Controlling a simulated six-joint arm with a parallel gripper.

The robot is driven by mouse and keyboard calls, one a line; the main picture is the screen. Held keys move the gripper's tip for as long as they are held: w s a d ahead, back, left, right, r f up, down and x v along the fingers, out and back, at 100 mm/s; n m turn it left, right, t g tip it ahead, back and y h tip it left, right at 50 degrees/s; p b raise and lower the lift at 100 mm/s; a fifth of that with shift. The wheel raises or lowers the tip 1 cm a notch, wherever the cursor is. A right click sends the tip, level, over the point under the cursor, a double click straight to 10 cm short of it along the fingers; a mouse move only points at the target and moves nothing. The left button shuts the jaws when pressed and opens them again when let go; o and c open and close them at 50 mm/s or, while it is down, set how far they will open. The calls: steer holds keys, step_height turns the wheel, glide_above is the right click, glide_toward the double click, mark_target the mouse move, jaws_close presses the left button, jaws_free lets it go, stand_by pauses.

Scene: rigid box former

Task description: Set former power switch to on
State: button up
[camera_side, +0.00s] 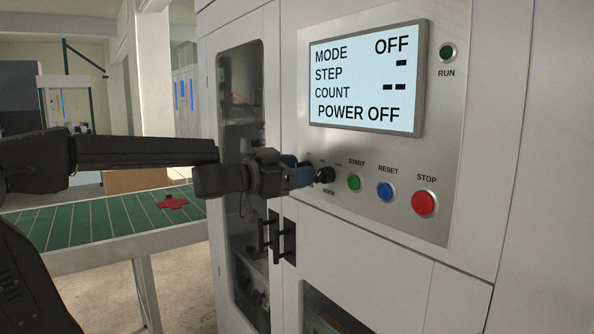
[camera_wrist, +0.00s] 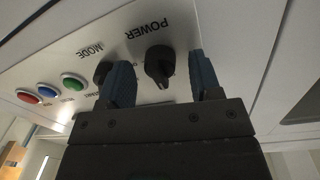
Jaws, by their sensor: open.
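The power switch (camera_wrist: 159,66) is a black rotary knob under the label POWER in the wrist view. My gripper (camera_wrist: 162,80) is open, with its blue-padded fingers on either side of that knob. I cannot tell whether the fingers touch it. In the side view my gripper (camera_side: 303,177) is at the left end of the control row and hides the power knob. The display (camera_side: 366,78) reads MODE OFF and POWER OFF, with dashes for STEP and COUNT.
The black mode knob (camera_side: 325,175) sits close beside my gripper. Green START (camera_side: 354,182), blue RESET (camera_side: 385,191) and red STOP (camera_side: 424,203) buttons follow to the right. Black door handles (camera_side: 277,238) stick out below. A green conveyor (camera_side: 100,222) stands at left.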

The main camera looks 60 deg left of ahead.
steer(key=shift+w, duration=0.2)
steer(key=c, duration=0.9)
steer(key=shift+c, duration=0.2)
